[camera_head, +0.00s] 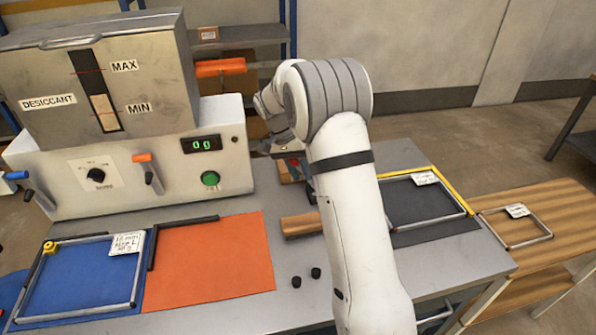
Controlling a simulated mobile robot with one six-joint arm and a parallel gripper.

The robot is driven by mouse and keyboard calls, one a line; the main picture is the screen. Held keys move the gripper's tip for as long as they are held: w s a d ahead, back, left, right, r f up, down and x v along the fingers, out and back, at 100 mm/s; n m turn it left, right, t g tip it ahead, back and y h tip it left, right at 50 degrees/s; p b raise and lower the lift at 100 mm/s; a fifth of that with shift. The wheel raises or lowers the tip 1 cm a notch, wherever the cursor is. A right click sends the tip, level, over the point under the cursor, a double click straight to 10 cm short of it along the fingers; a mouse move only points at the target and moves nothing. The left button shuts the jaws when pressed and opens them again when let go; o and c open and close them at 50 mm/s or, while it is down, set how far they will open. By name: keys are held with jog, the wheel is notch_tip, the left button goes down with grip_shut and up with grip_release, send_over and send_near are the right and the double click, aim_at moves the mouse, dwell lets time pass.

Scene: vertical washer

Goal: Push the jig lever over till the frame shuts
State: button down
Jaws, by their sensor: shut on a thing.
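My gripper (268,146) is by the right side of the grey-white machine, mostly hidden behind my own white wrist. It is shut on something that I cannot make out. A small device with a red part (294,161) shows just beyond my wrist, partly covered; I cannot tell whether it is the jig or its lever. A wooden bar (301,224) lies beside my forearm, its right end hidden. Metal frames lie on the blue mat (75,295), on the dark mat (421,205) and on the wooden side table (537,258).
An orange handle (220,67) juts from the hopper. Two small black knobs (306,277) sit on the grey table.

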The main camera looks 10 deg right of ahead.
jog(key=shift+d+r+y+p, duration=0.35)
jog(key=shift+d+y, duration=0.25)
jog(key=shift+d+r+y+p, duration=0.3)
jog(key=shift+d+y, duration=0.25)
jog(key=shift+y, duration=0.05)
jog(key=d+y, duration=0.1)
jog(key=d+y+p, duration=0.1)
jog(key=shift+d+r+y, duration=0.15)
jog(key=shift+r+y, duration=0.05)
jog(key=shift+y, duration=0.1)
jog(key=d+y, duration=0.2)
jog(key=d+f+n+y+p, duration=0.1)
jog(key=d+y, duration=0.2)
jog(key=shift+d+f, duration=0.3)
jog(key=shift+d, duration=0.05)
jog(key=c, duration=1.2)
grip_release()
